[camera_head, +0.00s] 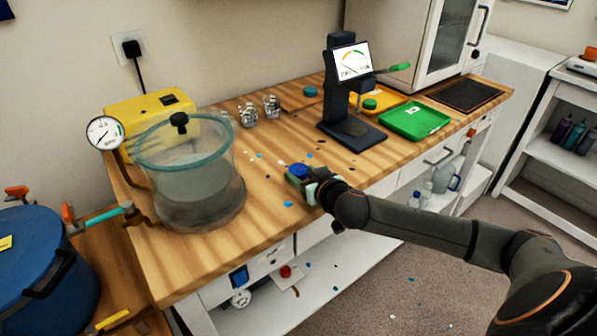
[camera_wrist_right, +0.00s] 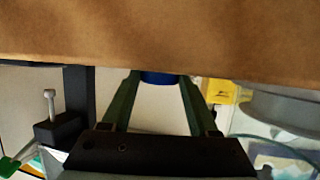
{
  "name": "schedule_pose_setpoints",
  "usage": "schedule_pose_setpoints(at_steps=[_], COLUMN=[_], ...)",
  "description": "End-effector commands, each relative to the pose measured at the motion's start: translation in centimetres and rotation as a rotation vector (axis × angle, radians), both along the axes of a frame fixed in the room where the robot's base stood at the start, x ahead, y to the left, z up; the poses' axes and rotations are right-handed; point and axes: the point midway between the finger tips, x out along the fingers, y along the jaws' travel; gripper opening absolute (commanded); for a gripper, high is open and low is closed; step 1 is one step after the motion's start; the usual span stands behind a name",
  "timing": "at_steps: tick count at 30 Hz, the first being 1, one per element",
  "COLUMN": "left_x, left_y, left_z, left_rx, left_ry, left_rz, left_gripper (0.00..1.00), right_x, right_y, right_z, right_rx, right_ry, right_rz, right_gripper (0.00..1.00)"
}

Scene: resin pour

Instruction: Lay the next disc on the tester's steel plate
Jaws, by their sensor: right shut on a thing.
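My right gripper (camera_head: 308,182) is shut on a blue disc (camera_head: 298,170) near the front edge of the wooden bench. In the right wrist view the blue disc (camera_wrist_right: 159,78) shows between the far ends of the two fingers (camera_wrist_right: 160,95). The tester (camera_head: 340,80) stands further back and to the right, with a lit dial screen and a green-handled lever. Its round steel plate (camera_head: 355,128) lies on the dark base and looks bare. My gripper is apart from it, in front and to the left. The left gripper is not in view.
A glass vacuum chamber (camera_head: 190,185) and yellow pump (camera_head: 150,108) stand left. A green tray (camera_head: 415,121) lies right of the tester, beside an orange tray (camera_head: 368,95) with a green disc (camera_head: 370,104). A teal disc (camera_head: 311,91) lies behind. Small chips litter the bench.

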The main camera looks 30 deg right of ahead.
Motion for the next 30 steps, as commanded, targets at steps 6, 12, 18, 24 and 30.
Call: schedule_pose_setpoints(at_steps=[6, 12, 18, 24, 30], left_x=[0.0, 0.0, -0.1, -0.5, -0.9], left_y=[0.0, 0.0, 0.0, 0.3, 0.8], left_z=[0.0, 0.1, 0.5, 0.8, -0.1], left_rx=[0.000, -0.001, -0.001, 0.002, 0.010], left_ry=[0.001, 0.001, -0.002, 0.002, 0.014], left_rz=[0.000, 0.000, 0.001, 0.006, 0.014], left_gripper=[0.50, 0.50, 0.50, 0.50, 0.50], right_x=[0.0, 0.0, 0.1, -3.5, -7.0], right_y=[0.0, 0.0, 0.0, -0.5, -1.1], right_z=[0.0, 0.7, 3.2, 7.4, 9.7], right_rx=[0.000, 0.000, 0.001, -0.007, -0.007], right_ry=[-0.001, -0.003, -0.006, -0.001, 0.006], right_rz=[0.000, 0.000, 0.001, 0.005, 0.002], right_gripper=[0.00, 0.00, 0.00, 0.00, 0.00])
